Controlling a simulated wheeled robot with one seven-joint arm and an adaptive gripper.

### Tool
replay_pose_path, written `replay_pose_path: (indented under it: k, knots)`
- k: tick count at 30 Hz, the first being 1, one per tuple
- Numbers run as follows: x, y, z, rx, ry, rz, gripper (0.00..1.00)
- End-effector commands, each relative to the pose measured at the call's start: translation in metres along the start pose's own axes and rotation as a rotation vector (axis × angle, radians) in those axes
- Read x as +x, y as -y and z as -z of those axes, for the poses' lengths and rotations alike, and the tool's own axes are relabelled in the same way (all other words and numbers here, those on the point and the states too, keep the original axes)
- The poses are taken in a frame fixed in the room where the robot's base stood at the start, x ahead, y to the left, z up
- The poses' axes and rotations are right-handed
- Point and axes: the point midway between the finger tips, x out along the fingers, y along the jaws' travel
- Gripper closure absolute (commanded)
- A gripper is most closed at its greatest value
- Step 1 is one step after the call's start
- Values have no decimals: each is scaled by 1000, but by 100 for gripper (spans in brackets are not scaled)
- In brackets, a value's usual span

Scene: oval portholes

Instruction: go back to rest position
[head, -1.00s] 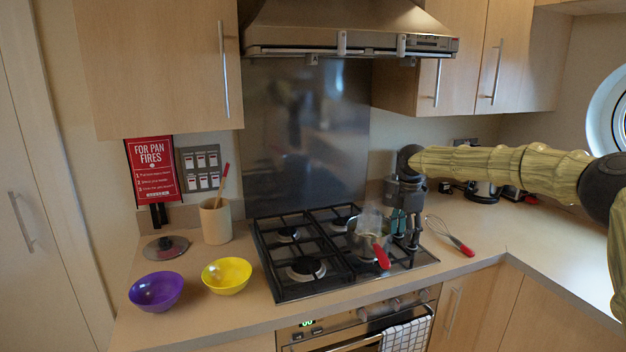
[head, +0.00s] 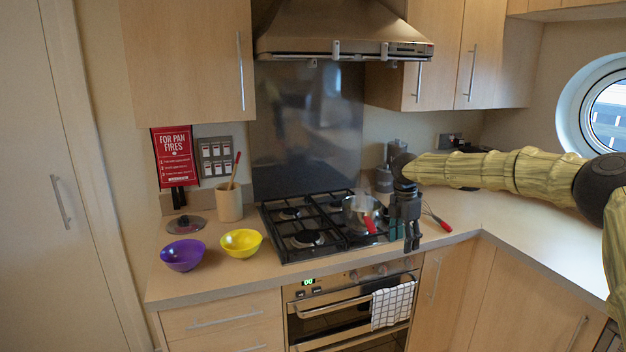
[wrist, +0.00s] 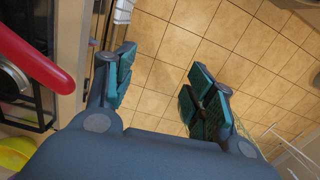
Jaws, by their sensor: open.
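My gripper (head: 411,244) hangs pointing down in front of the right end of the hob, at the counter's front edge. In the wrist view its two teal-padded fingers (wrist: 163,82) are apart, with only tiled floor showing between them. A pan (head: 356,212) stands on the right side of the hob, just left of my gripper. The pan's red handle (head: 369,224) points forward, and a red handle (wrist: 38,62) shows large at the left of the wrist view, apart from the fingers.
A whisk (head: 438,219) with a red handle lies right of the hob. A purple bowl (head: 183,255) and a yellow bowl (head: 241,243) sit left of it. A checked towel (head: 392,305) hangs on the oven front. The range hood (head: 340,35) is above. The right counter is mostly clear.

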Motion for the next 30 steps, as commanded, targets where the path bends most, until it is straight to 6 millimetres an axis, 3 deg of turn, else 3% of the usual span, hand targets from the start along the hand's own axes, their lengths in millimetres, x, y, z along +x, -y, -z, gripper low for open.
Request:
replay_pose_path:
  k: [8, 14, 23, 30]
  knots:
    - [60, 13, 11, -245, 148, 68, 46]
    - [116, 27, 26, -536, 286, 147, 46]
    - [238, 79, 71, -1337, 517, 355, 46]
    - [323, 146, 128, -2069, 582, 503, 46]
